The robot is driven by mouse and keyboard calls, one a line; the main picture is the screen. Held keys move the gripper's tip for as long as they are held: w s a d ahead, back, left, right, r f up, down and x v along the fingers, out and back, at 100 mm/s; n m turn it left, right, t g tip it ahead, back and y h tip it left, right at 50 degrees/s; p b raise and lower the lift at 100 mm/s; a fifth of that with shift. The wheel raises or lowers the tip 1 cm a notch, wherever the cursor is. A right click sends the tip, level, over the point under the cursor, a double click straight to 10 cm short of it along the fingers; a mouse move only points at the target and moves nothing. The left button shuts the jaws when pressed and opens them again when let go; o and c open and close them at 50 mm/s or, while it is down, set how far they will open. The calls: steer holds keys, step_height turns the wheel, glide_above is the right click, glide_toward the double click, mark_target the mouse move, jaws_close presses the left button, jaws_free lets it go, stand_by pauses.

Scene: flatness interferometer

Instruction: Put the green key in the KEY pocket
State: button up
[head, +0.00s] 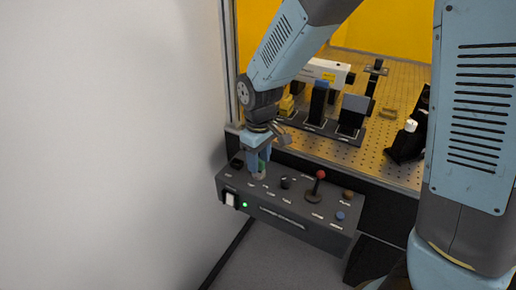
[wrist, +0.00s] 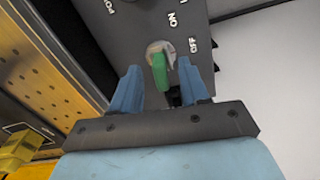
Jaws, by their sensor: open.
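The green key (wrist: 159,72) stands in a round metal key switch (wrist: 168,50) on the dark control box, beside the ON and OFF labels. My gripper (wrist: 165,82) is open, with its two blue fingers on either side of the key and gaps to it. In the head view my gripper (head: 258,172) is low over the left part of the control box (head: 310,228), and a bit of the green key (head: 262,165) shows by the fingers. I cannot make out which spot is the KEY pocket; a dark recess (head: 237,163) lies at the box's back left corner.
The box also carries a red-topped lever (head: 320,175), a black knob (head: 285,183), a blue button (head: 340,215), an orange-brown button (head: 348,194) and a white rocker switch (head: 231,199). Behind it is a perforated optical table (head: 385,165) with several mounts. A white wall (head: 110,140) stands at left.

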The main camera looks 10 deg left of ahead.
steer(key=shift+f, duration=0.4)
jaws_close()
steer(key=shift+r, duration=0.15)
steer(key=shift+r, duration=3)
